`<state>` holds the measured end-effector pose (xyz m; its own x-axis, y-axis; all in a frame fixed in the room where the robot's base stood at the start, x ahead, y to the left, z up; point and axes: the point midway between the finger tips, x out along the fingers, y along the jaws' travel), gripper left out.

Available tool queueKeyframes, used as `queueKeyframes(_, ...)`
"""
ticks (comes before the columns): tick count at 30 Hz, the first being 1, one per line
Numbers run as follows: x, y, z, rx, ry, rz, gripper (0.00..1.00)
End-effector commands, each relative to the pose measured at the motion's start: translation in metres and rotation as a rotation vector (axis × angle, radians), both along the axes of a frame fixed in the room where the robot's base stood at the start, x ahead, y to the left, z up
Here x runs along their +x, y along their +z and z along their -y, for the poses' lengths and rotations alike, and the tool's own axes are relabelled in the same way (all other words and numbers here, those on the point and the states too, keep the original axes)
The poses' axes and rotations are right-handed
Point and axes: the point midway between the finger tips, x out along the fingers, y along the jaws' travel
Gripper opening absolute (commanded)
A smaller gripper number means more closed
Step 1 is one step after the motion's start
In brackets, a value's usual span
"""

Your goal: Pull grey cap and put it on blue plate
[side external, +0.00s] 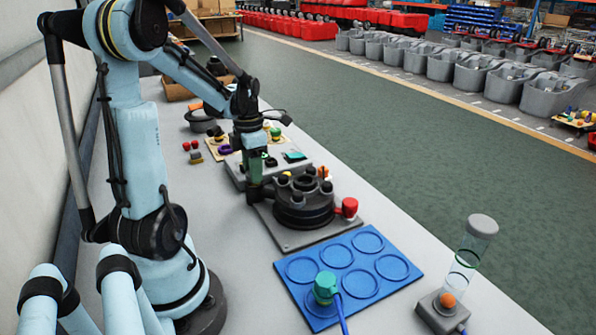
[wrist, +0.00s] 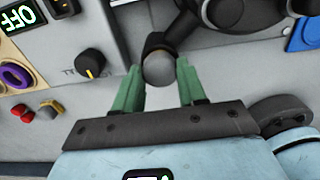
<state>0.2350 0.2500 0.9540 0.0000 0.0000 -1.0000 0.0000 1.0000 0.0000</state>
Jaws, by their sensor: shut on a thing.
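My gripper (side external: 254,180) is at the left side of a dark round device (side external: 304,205) on a grey base. In the wrist view its two green fingers (wrist: 160,80) stand on either side of a round dark-grey cap (wrist: 159,66) and are shut on it. The cap sits at the end of a dark arm of the device and appears still joined to it. In the side view the gripper mostly hides the cap. The blue plate (side external: 349,262) lies on the table nearer the camera, with several round recesses. A teal cap (side external: 325,287) stands in its near-left recess.
A red knob (side external: 349,207) sticks out at the device's right. A clear tube with a grey top (side external: 482,226) stands right of the plate.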

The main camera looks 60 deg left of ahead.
Motion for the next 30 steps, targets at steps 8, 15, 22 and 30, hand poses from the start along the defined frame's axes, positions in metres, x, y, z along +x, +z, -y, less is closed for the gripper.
queueKeyframes(8,0.000,0.005,0.000,0.000,0.000,0.000,0.04)
queueKeyframes(15,0.000,0.010,0.000,0.000,0.000,0.000,0.04)
queueKeyframes(22,0.000,0.013,0.000,0.000,0.000,0.000,0.04)
queueKeyframes(30,0.000,0.015,0.000,0.000,0.000,0.000,0.04)
